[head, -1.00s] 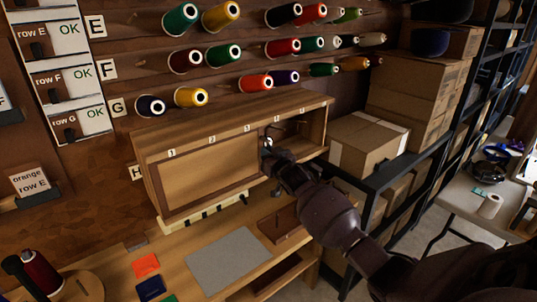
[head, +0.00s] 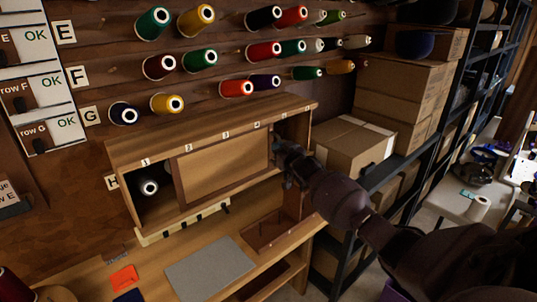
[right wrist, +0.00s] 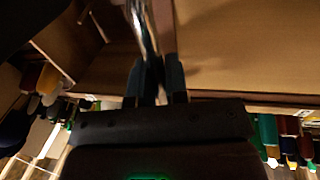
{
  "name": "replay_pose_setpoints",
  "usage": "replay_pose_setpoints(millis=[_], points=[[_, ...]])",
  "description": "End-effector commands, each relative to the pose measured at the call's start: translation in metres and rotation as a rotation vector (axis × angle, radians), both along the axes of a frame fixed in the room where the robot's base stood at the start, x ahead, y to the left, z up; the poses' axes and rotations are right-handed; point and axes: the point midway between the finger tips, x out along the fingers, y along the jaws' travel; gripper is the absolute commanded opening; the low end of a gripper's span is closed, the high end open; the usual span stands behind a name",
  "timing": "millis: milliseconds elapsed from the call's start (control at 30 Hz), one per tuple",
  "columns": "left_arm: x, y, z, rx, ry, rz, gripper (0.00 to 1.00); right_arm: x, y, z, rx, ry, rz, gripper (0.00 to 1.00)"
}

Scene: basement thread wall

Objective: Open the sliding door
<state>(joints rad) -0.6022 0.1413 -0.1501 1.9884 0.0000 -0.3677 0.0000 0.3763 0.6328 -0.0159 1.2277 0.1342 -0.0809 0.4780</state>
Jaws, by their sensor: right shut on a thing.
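The sliding door (head: 222,172) is a light wooden panel in the front of a wooden cabinet (head: 215,120) under the spool rows. It stands toward the cabinet's right, leaving the left compartment open, with a dark spool (head: 148,187) inside. My right gripper (head: 281,158) is at the door's right edge, shut on the door handle. In the right wrist view, the fingers (right wrist: 156,85) close around the shiny metal handle (right wrist: 140,20), with the door panel (right wrist: 240,45) beside it. In the head view the gripper mostly hides the handle. My left gripper is not in view.
A grey mat (head: 210,270) and a brown tray (head: 272,232) lie on the bench below the cabinet. Spools fill the wall above. A cardboard box (head: 355,147) and a dark shelf rack stand close on the right, near my right arm.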

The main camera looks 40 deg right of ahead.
Motion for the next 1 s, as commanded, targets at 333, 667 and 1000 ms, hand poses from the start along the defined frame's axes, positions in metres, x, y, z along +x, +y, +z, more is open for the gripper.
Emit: replay_pose_setpoints(millis=[333,667,1000], points=[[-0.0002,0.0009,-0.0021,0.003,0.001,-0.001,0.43,0.0007,-0.0152,0.0008,-0.001,0.001,-0.003,0.0],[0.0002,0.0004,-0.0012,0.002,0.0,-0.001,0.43,0.0007,-0.0148,0.0009,-0.001,0.0,-0.003,0.39],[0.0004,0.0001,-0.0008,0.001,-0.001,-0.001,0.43,-0.0026,-0.0142,0.0008,-0.001,0.0,-0.002,0.39]])
